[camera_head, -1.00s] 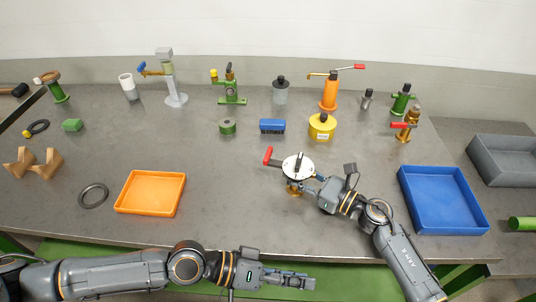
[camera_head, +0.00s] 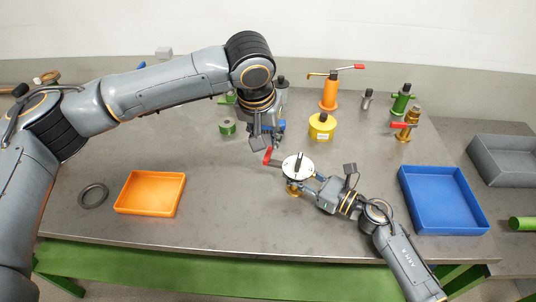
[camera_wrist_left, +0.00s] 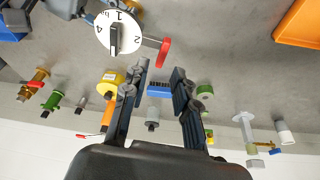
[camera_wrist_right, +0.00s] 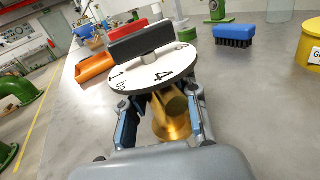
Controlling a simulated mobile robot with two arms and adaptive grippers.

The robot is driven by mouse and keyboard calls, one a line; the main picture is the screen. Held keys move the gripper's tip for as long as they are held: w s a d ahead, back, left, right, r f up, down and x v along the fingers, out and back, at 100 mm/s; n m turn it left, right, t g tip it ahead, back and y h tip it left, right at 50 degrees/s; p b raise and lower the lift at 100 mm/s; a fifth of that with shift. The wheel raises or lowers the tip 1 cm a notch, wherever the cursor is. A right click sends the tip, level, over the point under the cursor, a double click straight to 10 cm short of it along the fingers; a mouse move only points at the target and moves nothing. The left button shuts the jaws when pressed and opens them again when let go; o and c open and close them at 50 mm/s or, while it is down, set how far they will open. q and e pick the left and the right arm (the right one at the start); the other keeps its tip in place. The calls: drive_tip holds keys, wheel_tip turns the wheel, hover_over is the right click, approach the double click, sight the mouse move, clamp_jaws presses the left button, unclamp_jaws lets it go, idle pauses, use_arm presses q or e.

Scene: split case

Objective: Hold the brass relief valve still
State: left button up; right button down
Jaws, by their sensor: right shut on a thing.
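The brass relief valve (camera_head: 293,189) stands on the bench, its body mostly under a white numbered dial (camera_head: 297,167) with a dark bar knob. A red-ended lever (camera_head: 267,156) sticks out to the left; it also shows in the left wrist view (camera_wrist_left: 164,52). My right gripper (camera_head: 311,184) is shut on the valve from the right. In the right wrist view its fingers flank the brass body (camera_wrist_right: 170,115) below the dial. My left gripper (camera_head: 264,146) is open and empty, pointing down close to the red lever. Its two fingers are apart in the left wrist view (camera_wrist_left: 160,72).
An orange tray (camera_head: 177,204) lies left and a blue tray (camera_head: 403,178) right. A yellow canister (camera_head: 321,127), a green roll (camera_head: 227,127) and a blue brush (camera_wrist_left: 159,88) stand behind. Another brass fitting with a red handle (camera_head: 401,125) is at back right. The front bench is clear.

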sight(268, 154)
use_arm(q)
drive_tip(key=shift+a+x, duration=0.15)
drive_tip(key=shift+x, duration=1.5)
drive_tip(key=shift+a+x, duration=0.15)
drive_tip(key=shift+x, duration=1.5)
drive_tip(key=shift+w, duration=0.2)
drive_tip(key=shift+c, duration=0.5)
drive_tip(key=shift+d, duration=0.1)
clamp_jaws()
